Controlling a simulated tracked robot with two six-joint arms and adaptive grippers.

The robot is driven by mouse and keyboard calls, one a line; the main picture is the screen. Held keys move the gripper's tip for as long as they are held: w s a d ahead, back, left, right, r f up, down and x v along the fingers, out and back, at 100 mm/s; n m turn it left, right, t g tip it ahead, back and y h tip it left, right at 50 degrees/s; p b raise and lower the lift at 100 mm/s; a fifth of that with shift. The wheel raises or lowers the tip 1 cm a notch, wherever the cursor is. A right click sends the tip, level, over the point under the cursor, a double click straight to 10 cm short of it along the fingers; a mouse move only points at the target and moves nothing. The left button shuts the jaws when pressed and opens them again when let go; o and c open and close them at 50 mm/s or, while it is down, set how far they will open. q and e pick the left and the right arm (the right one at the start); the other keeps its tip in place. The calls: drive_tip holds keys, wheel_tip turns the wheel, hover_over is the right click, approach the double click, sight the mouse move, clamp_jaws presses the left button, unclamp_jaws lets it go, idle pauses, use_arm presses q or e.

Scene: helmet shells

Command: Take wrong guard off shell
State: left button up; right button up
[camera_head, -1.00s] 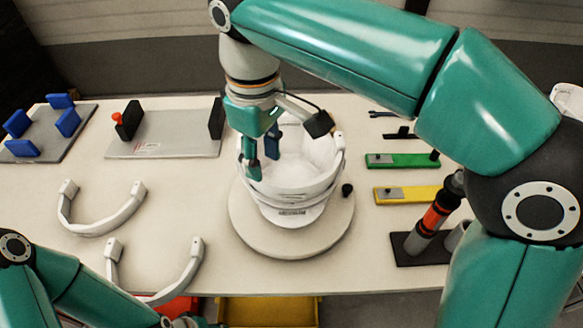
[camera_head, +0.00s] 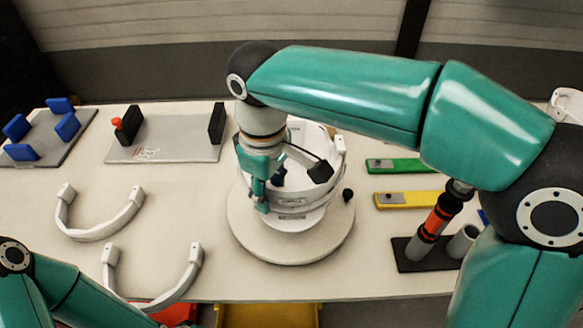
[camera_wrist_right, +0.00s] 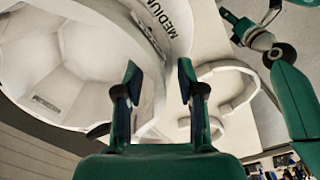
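A white helmet shell (camera_head: 303,140) sits open side up on a round turntable (camera_head: 250,239). A white curved guard (camera_head: 326,187) goes round its front, with an end clip at the shell's right side. My right gripper (camera_head: 270,194) is at the shell's left front rim, pointing down. In the right wrist view its fingers (camera_wrist_right: 160,85) are apart, with white shell or guard surface behind the gap; I cannot tell whether the guard is between them. A "MEDIUM" label shows on a white band there. My left gripper (camera_wrist_right: 250,14) appears open in the right wrist view, away from the shell.
Two loose white guards (camera_head: 98,228) (camera_head: 153,293) lie on the table at left. Blue blocks stand on a grey plate (camera_head: 70,142) and black blocks on another (camera_head: 163,152). Green (camera_head: 396,165) and yellow (camera_head: 406,199) strips and a tool holder (camera_head: 413,258) lie right.

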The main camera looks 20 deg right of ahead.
clamp_jaws()
drive_tip(key=shift+r, duration=0.1)
